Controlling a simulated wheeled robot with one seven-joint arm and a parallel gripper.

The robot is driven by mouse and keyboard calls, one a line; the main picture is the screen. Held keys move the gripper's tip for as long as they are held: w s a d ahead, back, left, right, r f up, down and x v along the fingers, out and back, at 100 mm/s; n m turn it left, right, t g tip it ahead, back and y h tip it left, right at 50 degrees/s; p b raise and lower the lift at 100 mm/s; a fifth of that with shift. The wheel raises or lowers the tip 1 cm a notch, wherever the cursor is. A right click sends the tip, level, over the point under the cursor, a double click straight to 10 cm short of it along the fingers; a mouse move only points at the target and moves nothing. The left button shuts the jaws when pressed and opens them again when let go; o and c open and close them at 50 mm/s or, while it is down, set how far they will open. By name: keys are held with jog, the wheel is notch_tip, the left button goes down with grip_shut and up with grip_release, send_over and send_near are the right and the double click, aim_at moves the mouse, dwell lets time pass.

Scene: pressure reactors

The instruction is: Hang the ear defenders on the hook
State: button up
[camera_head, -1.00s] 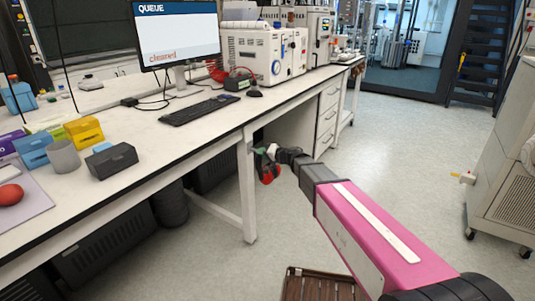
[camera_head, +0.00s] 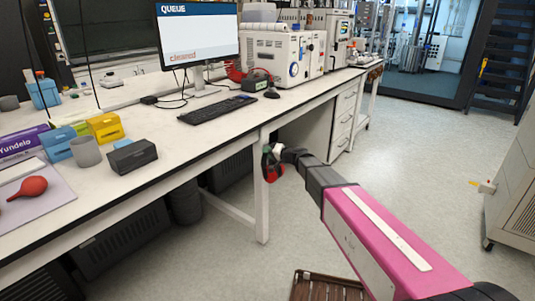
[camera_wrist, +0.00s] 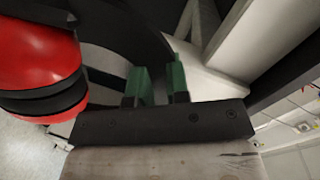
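The ear defenders (camera_head: 271,170) have red cups and a black band, and they hang from my gripper (camera_head: 270,149) beside the front of the bench, below its top. In the wrist view, one red cup (camera_wrist: 38,65) fills the left side, and the black headband (camera_wrist: 142,38) curves to the green fingertips of my gripper (camera_wrist: 158,84). The fingers look closed on the band, though the contact is partly hidden. The other cup is not clear. I cannot make out a hook in either view.
The long white bench (camera_head: 215,135) runs along the left, with a white leg (camera_head: 262,200) close to my gripper. A brown slatted item (camera_head: 325,287) is on the floor at the bottom. A pale cabinet (camera_head: 508,190) stands at right. The floor between is clear.

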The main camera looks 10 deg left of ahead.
jog(key=shift+w+d+f, duration=0.45)
jog(key=shift+d, duration=0.05)
jog(key=shift+o, duration=0.9)
jog(key=v, duration=0.9)
jog(key=shift+s+r, duration=0.3)
jog(key=shift+r, duration=0.15)
jog(key=s+d+f+g+h, duration=0.2)
jog(key=s+d+f+h, duration=0.2)
jog(key=s+d, duration=0.3)
jog(key=s+d+f+g+h, duration=0.2)
jog(key=s+d+f+h, duration=0.3)
jog(key=d, duration=1.2)
jog(key=s+d+f+m+g+h, duration=0.1)
jog(key=s+d+f+h, duration=0.4)
jog(key=s+d, duration=0.4)
jog(key=d+f, duration=0.1)
jog(key=d, duration=0.3)
jog(key=shift+s+g, duration=0.25)
jog(key=shift+g, duration=0.15)
jog(key=shift+a+f, duration=0.1)
jog(key=shift+c, duration=0.3)
